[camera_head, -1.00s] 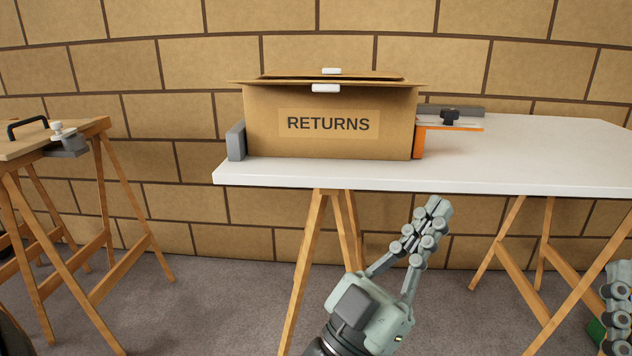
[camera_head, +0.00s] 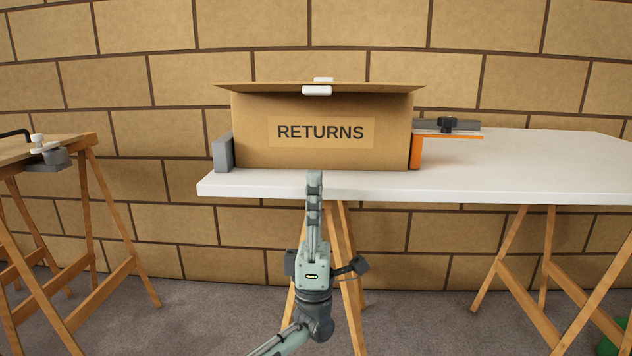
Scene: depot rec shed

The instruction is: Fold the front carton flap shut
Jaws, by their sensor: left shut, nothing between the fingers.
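The brown carton (camera_head: 250,145), labelled RETURNS, stands upright on the white tabletop (camera_head: 530,180). Its front flap (camera_head: 260,88) sticks out from the top edge towards me, seen almost edge-on and wider than the carton's front face. A white tab (camera_head: 317,90) sits at the flap's middle. A second white tab (camera_head: 324,79) shows just behind it. The carton's inside is hidden. My left gripper (camera_head: 314,178) is shut and empty, seen edge-on and pointing up. It overlaps the table's front edge in the picture, below the label and apart from the flap. My right gripper is out of view.
A grey block (camera_head: 223,152) is at the carton's left side and an orange bracket (camera_head: 416,152) at its right. A dark clamp-like tool (camera_head: 447,125) lies behind the bracket. The tabletop's right part is clear. A wooden trestle bench (camera_head: 75,143) stands at left.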

